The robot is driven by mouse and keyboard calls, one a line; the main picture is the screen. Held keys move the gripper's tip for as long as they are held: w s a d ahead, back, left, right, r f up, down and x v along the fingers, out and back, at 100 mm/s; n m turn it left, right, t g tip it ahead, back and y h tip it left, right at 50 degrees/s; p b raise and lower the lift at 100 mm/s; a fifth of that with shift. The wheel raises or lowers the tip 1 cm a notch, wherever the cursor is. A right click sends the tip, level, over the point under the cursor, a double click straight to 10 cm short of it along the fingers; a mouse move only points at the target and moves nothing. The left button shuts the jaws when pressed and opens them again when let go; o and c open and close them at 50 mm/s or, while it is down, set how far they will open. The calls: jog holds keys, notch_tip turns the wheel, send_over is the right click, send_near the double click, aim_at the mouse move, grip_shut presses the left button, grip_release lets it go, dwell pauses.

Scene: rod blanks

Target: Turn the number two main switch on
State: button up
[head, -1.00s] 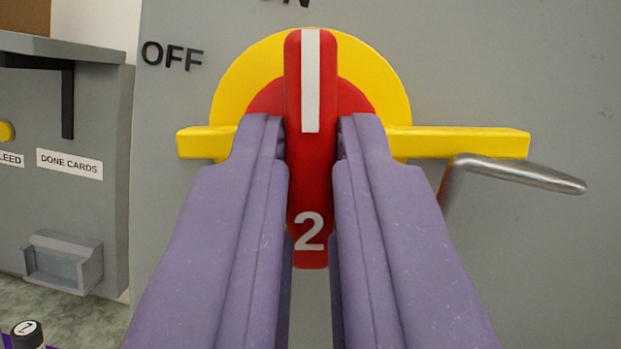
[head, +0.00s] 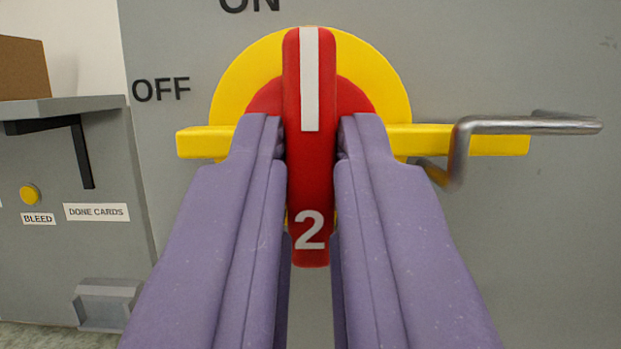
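The red switch handle (head: 309,180), marked with a white 2 and a white pointer stripe, stands upright in the picture. It sits on a round yellow plate (head: 240,80) with a bar to each side. My gripper (head: 311,130) has its two purple fingers against the left and right sides of the handle, shut on it. The stripe points to the top of the picture, a little right of the partly cut-off ON label (head: 250,4). The OFF label (head: 161,89) is to the left. The fingers hide the plate's lower part.
A bent metal rod (head: 520,124) sticks out at the right, by the yellow bar. The grey panel (head: 480,50) is otherwise bare there.

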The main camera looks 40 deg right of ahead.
jog(key=o, duration=0.4)
jog(key=v, duration=0.8)
jog(key=shift+p, duration=0.35)
jog(key=shift+w, duration=0.1)
